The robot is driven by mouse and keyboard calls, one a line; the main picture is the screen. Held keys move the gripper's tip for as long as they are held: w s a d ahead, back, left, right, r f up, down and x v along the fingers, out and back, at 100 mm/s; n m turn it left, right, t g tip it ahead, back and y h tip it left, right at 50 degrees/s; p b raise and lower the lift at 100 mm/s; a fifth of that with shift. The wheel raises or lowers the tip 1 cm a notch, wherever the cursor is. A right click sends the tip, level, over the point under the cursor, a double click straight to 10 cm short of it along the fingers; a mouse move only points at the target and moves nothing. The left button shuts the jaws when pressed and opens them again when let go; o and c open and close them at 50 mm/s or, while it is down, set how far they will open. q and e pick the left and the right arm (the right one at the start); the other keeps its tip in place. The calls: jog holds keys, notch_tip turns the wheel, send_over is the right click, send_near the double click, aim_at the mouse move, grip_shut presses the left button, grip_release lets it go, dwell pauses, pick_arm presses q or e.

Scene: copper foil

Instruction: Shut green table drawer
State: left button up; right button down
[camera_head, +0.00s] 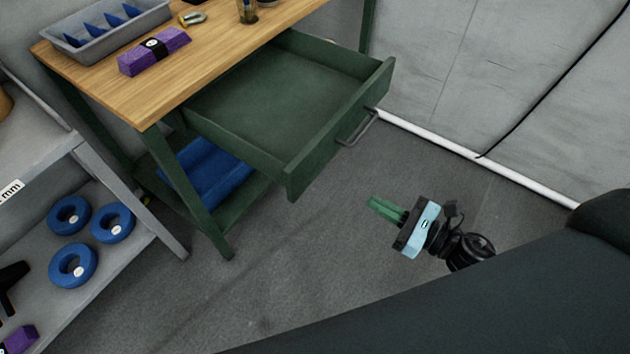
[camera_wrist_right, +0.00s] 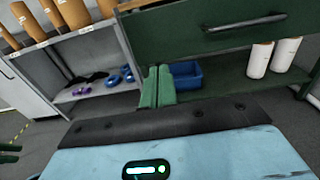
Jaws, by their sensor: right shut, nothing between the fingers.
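The green table drawer (camera_head: 270,100) is pulled far out from under the wooden top of the green table (camera_head: 205,70). Its front panel (camera_head: 335,135) carries a grey bar handle (camera_head: 357,127). In the right wrist view the drawer front (camera_wrist_right: 200,35) and handle (camera_wrist_right: 243,22) are at the top, ahead of and above the fingers. My right gripper (camera_head: 372,203) has green fingers, shut and empty. It is in free air in front of the drawer, apart from the panel and handle. It also shows in the right wrist view (camera_wrist_right: 158,72). My left gripper does not show in the head view.
A blue bin (camera_head: 205,170) sits on the table's lower shelf, below the drawer. A grey shelf (camera_head: 105,260) with blue rings stands at the left. A purple box (camera_head: 155,52) and grey tray (camera_head: 105,28) are on the tabletop. The floor before the drawer is clear.

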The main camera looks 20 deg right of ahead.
jog(key=p, duration=0.3)
send_near(312, 169)
jog(key=x, duration=0.5)
jog(key=shift+w+a+r, duration=0.1)
jog(key=shift+w+r, duration=0.1)
jog(key=shift+x, duration=0.75)
jog(key=shift+f, duration=0.15)
